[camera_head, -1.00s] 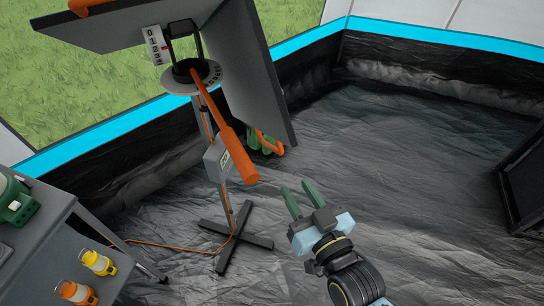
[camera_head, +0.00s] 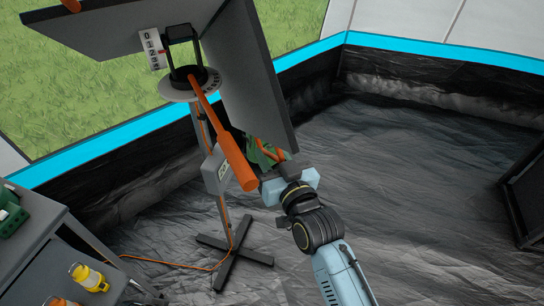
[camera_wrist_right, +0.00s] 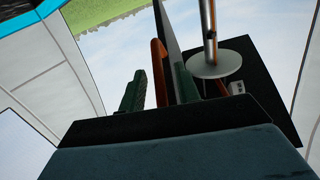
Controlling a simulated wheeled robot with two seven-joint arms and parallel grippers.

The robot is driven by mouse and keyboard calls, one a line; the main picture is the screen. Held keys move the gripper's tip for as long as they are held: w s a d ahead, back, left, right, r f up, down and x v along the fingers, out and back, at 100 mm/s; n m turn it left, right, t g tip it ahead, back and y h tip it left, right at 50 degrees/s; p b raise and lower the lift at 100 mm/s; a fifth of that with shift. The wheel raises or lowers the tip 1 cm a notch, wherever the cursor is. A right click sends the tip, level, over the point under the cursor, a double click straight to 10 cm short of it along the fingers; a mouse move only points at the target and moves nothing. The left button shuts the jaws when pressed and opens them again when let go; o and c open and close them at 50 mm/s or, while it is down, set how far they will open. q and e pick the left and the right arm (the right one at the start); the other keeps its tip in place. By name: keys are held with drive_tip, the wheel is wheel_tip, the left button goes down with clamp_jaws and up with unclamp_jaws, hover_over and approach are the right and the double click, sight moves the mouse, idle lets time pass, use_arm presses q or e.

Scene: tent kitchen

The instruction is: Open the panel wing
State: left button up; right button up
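A grey panel wing (camera_head: 245,80) hangs steeply tilted on the right of the stand's head in the head view. An orange handle (camera_head: 271,150) shows near its lower edge, partly hidden. My right gripper (camera_head: 262,154) is at that lower edge. In the right wrist view its green fingers (camera_wrist_right: 160,88) are apart. The orange handle (camera_wrist_right: 158,65) shows between them, next to the wing's thin edge (camera_wrist_right: 170,42); I cannot tell whether they touch it. A second grey panel (camera_head: 110,35) spreads to the left. My left gripper is not in view.
The stand has a round dial (camera_head: 190,88), a long orange lever (camera_head: 230,145), a grey box (camera_head: 215,172) and a cross-shaped foot (camera_head: 235,260). A grey table (camera_head: 50,255) stands at left. The floor on the right is mostly clear.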

clamp_jaws()
drive_tip(key=shift+d, duration=0.1)
idle(0.3)
